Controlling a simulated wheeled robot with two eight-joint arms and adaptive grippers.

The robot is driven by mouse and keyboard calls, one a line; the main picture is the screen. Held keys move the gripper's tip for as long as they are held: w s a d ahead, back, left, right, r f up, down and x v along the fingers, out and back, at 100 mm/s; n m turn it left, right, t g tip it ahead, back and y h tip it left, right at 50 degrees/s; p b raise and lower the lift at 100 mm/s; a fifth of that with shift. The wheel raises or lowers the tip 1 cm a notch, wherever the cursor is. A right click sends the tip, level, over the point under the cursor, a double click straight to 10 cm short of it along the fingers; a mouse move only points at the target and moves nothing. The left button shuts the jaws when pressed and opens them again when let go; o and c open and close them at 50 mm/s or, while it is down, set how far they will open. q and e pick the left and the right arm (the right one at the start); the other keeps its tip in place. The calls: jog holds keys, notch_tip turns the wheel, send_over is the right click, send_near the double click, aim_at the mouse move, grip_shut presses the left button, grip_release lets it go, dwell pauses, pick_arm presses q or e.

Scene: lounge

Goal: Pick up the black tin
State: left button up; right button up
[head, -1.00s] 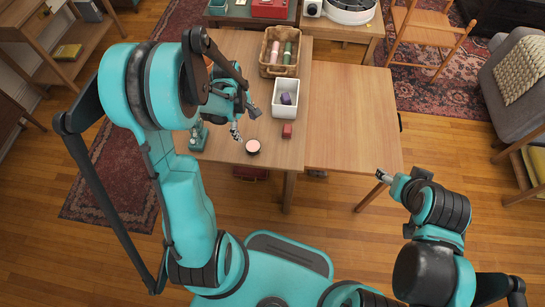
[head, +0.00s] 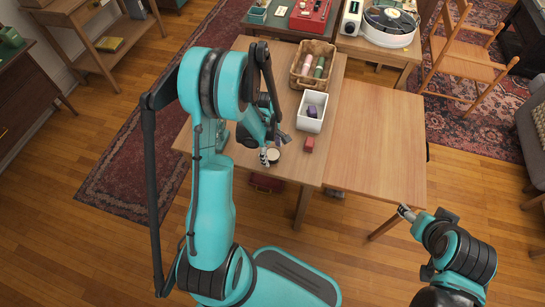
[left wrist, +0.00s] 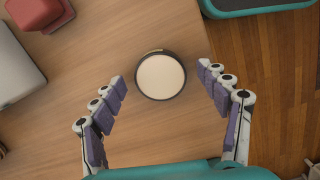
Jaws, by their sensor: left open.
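The black tin (head: 272,156) is small and round, with a dark side and a cream top. It stands on the wooden table near its front edge. In the left wrist view the tin (left wrist: 161,75) lies between and just beyond the spread fingertips. My left gripper (head: 275,148) is open and empty, close above the tin; its fingers also show in the left wrist view (left wrist: 161,80), apart from the tin. My right gripper (head: 404,212) is off the table's front right corner, too small to tell its jaws.
A red block (head: 309,144) and a white bin (head: 311,112) with a purple thing inside stand right of the tin. A wicker basket (head: 313,66) with bottles stands farther back. The right part of the table (head: 375,145) is bare.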

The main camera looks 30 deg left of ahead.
pick_arm(q)
jog(key=c, duration=1.3)
jog(key=shift+r, duration=0.1)
